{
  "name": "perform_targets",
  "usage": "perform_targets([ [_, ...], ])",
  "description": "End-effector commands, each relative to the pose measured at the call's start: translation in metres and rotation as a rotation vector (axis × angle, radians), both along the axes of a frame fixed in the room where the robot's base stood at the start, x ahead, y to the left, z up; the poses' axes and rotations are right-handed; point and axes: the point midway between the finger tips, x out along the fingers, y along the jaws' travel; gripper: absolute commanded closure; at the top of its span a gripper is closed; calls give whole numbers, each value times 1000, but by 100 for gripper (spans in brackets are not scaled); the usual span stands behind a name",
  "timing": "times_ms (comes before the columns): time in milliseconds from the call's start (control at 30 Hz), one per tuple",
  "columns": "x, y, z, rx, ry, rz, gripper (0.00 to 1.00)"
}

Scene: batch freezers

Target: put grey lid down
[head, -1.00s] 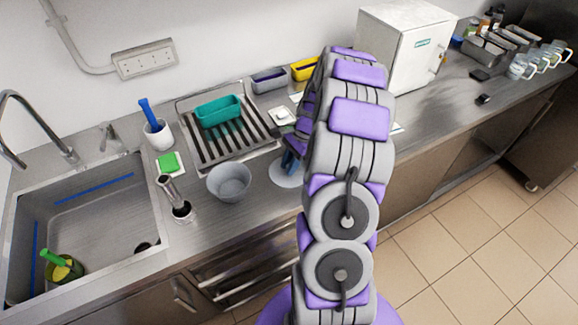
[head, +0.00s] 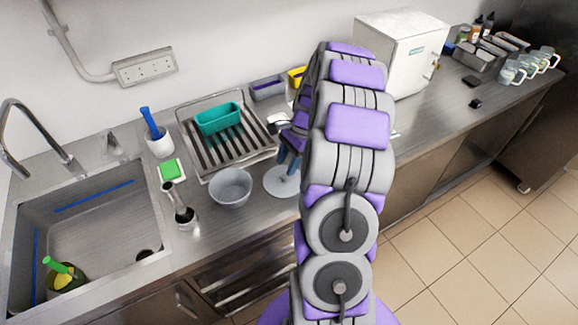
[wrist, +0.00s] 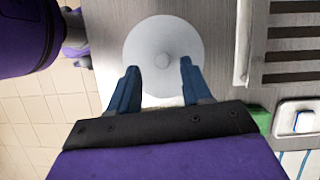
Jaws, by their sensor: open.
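The grey lid (head: 283,181) is a round, flat disc lying on the steel counter to the right of the grey bowl (head: 230,187). In the wrist view the lid (wrist: 164,38) shows whole at the top middle, with a small round knob at its centre. My gripper (wrist: 158,68) has its two blue fingers apart over the near part of the lid, one on each side of the knob and short of it. Nothing is between the fingers. In the head view my gripper (head: 290,160) is just above the lid and partly hidden by my arm.
A drying rack (head: 228,148) holding a teal container (head: 218,118) stands behind the bowl. The sink (head: 95,220) is at the left, with a green sponge (head: 171,170) beside it. A white freezer box (head: 400,60) stands at the back right.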

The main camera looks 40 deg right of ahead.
Motion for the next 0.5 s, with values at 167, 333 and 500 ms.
perform_targets([
  [167,-1,-22,34,4,-4,-2,51],
  [333,-2,-41,51,14,-4,-4,51],
  [500,-4,-41,59,15,-1,-1,51],
])
